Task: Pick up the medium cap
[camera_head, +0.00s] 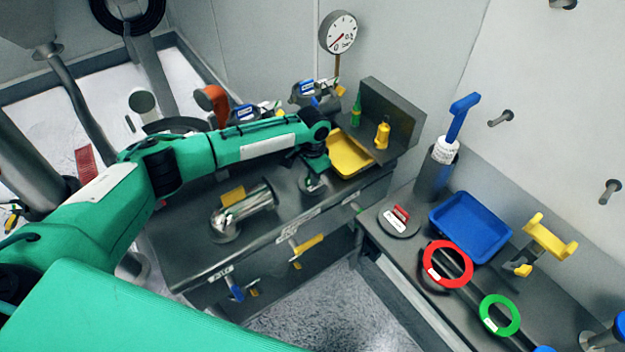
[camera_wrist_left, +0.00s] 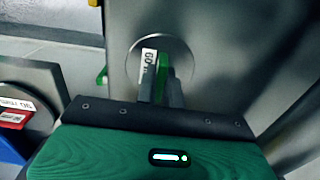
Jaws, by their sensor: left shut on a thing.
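The medium cap (camera_head: 312,187) is a round grey disc beneath my left gripper (camera_head: 317,172), at the right part of the dark grey bench. In the left wrist view the cap (camera_wrist_left: 188,58) shows a green handle and a white label. My left gripper (camera_wrist_left: 160,92) is shut on this handle, with its fingers partly hiding it. I cannot tell whether the cap rests on the bench or is slightly raised. My right gripper is not in view.
A cap with a red handle (camera_head: 398,222) lies on the right bench beside a blue tray (camera_head: 436,218). A yellow tray (camera_head: 345,168) is just behind my left gripper. A shiny pipe elbow (camera_head: 245,210) lies to its left. Red (camera_head: 429,257) and green (camera_head: 515,309) rings lie farther right.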

